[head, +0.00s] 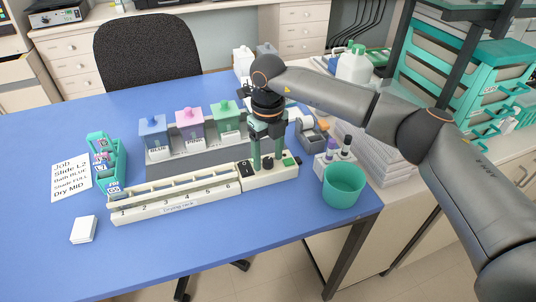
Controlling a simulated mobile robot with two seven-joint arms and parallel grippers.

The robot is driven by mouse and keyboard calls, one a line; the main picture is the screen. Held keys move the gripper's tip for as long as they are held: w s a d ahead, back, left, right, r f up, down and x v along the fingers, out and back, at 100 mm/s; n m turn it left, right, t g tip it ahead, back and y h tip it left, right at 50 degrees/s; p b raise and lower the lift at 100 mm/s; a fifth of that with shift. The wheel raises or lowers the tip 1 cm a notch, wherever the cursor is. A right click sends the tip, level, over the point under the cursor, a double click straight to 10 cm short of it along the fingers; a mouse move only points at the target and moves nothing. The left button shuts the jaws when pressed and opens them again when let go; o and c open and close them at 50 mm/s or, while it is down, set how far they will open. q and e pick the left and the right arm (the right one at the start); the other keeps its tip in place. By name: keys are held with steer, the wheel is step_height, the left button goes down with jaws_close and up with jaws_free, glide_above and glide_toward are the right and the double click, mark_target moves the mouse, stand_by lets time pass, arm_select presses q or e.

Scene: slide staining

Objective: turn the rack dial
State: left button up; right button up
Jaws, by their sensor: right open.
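The drying rack (178,201) is a long cream tray with numbered slots 1 to 6, lying along the front of the blue table. At its right end is a cream control box (284,177) with dark round parts on top. My right gripper (267,164) points straight down over this box, its two green fingers apart. The fingertips are at or just above the box top, around a dark part that looks like the rack dial (267,163). The fingers partly hide the dial, so its setting and any contact cannot be told. My left gripper is out of view.
Behind the rack stand blue (153,132), pink (190,128) and green (226,118) baths. A teal cup (343,186) and a small bottle holder (334,163) are close right of the box. A job card (71,177) and teal slide holder (112,172) are left. The front table is mostly clear.

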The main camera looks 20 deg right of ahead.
mark_target(268, 160)
step_height(268, 160, up, 12)
steer(key=shift+r+b, duration=0.2)
steer(key=shift+b, duration=0.2)
steer(key=shift+s, duration=0.1)
stand_by(0.3)
